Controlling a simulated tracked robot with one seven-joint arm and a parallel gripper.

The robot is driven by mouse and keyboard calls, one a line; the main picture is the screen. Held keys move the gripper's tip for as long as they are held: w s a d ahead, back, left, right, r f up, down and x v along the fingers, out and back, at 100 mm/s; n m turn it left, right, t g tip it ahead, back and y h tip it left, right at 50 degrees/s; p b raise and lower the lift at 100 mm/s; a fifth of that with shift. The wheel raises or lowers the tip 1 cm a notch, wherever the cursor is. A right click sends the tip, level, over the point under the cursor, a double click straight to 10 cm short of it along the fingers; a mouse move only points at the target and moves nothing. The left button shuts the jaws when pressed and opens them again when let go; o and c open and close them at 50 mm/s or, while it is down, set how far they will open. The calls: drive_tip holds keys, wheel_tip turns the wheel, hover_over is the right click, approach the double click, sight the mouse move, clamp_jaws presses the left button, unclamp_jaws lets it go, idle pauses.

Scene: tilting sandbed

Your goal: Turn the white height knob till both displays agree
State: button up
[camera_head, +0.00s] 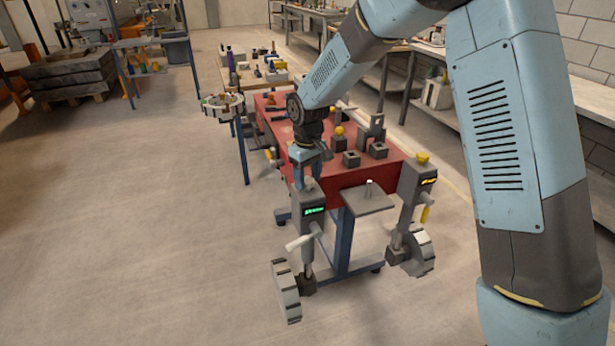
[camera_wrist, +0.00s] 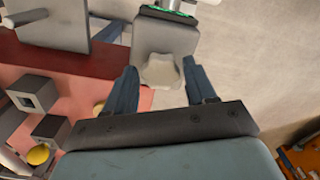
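The left device (camera_head: 312,228) hangs at the front of the red table and has a green lit display (camera_head: 314,211). The white height knob (camera_wrist: 162,71) is on its top, a lobed pale knob seen clearly in the wrist view. The right device (camera_head: 411,190) has an amber lit display (camera_head: 428,181) and a yellow knob (camera_head: 422,158) on top. I cannot read the figures on either display. My gripper (camera_head: 308,172) points down over the left device. In the wrist view its two fingers (camera_wrist: 161,82) stand open on either side of the white knob, with gaps visible.
The red table (camera_head: 362,173) carries several dark blocks and a yellow ball (camera_head: 339,131). A small grey plate (camera_head: 367,199) sits between the two devices. A white lever (camera_head: 299,242) sticks out of the left device. The floor to the left is clear.

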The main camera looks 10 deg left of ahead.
sight(308, 179)
drive_tip(key=shift+o, duration=1.3)
wheel_tip(308, 179, up, 14)
drive_tip(key=shift+f, duration=0.15)
